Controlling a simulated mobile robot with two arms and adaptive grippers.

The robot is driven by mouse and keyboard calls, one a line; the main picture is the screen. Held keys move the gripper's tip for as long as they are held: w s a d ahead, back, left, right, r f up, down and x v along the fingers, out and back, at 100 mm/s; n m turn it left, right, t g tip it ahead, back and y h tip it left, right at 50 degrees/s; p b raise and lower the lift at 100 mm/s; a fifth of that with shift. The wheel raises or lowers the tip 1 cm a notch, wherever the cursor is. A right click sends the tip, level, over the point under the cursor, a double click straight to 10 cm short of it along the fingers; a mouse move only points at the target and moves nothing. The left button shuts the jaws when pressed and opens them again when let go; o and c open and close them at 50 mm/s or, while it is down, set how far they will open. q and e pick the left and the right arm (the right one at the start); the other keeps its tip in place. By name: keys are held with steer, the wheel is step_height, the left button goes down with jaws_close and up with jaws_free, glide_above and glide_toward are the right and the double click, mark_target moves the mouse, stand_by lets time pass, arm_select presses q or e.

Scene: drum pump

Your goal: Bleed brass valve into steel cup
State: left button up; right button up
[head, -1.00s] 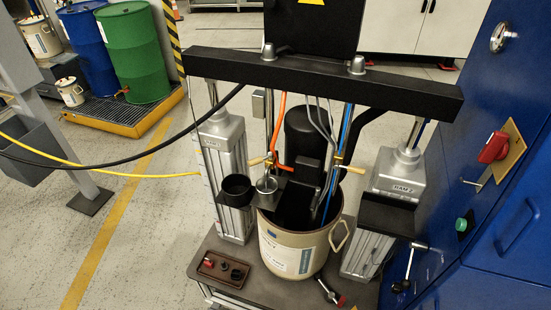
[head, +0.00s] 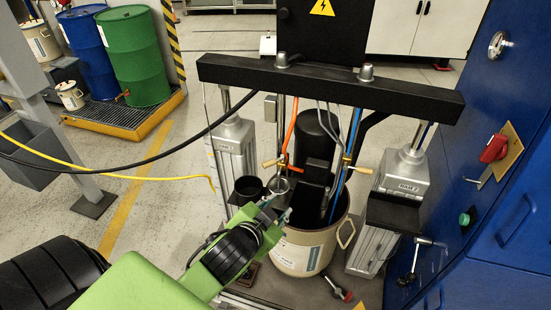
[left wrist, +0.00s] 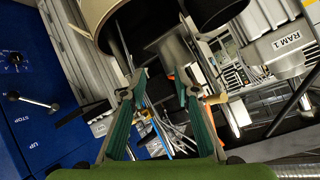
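The steel cup (head: 279,187) stands in a black bracket at the pail's left rim, beside a black cup (head: 248,186). A brass valve (head: 273,163) with an orange hose is just above the steel cup; a second brass valve (head: 362,170) is further right. My left gripper (head: 277,208) is just in front of the steel cup. In the left wrist view its two green fingers (left wrist: 160,82) are spread, with nothing seen gripped between them. A brass-coloured fitting (left wrist: 216,98) shows beside the right finger. My right gripper is out of view.
The cream pail (head: 300,258) stands between two ram columns under a black crossbar (head: 330,83). A blue cabinet (head: 480,220) closes off the right side. A red-handled tool (head: 338,289) lies on the platform.

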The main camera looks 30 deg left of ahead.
arm_select(q)
steer(key=w+d+r+m+t+h, duration=0.2)
steer(key=r+m+t, duration=0.15)
steer(key=r, duration=0.65)
steer(key=w+d+r+m+t+h, duration=0.3)
steer(key=r+m, duration=0.1)
steer(key=r, duration=0.5)
steer(key=w+d+r+m+t+h, duration=0.2)
steer(key=r+m+t, duration=0.15)
steer(key=r, duration=0.65)
steer(key=s+d+r+m+g+h, duration=0.5)
steer(key=d+r+m+h, duration=0.25)
steer(key=m+h, duration=0.5)
steer(key=s+d+f+m+g+h, duration=0.2)
steer(key=s+d+m+g, duration=0.4)
steer(key=m+g, duration=0.5)
steer(key=m+y, duration=0.4)
steer(key=y, duration=1.6)
glide_toward(266, 163)
steer(key=shift+g+h, duration=0.25)
steer(key=shift+g, duration=0.05)
steer(key=x, duration=0.2)
steer(key=p+x, duration=0.1)
steer(key=x, duration=0.2)
steer(key=p+x, duration=0.1)
steer(key=x, duration=0.2)
steer(key=shift+w+a, duration=0.25)
steer(key=shift+w, duration=0.05)
jaws_close()
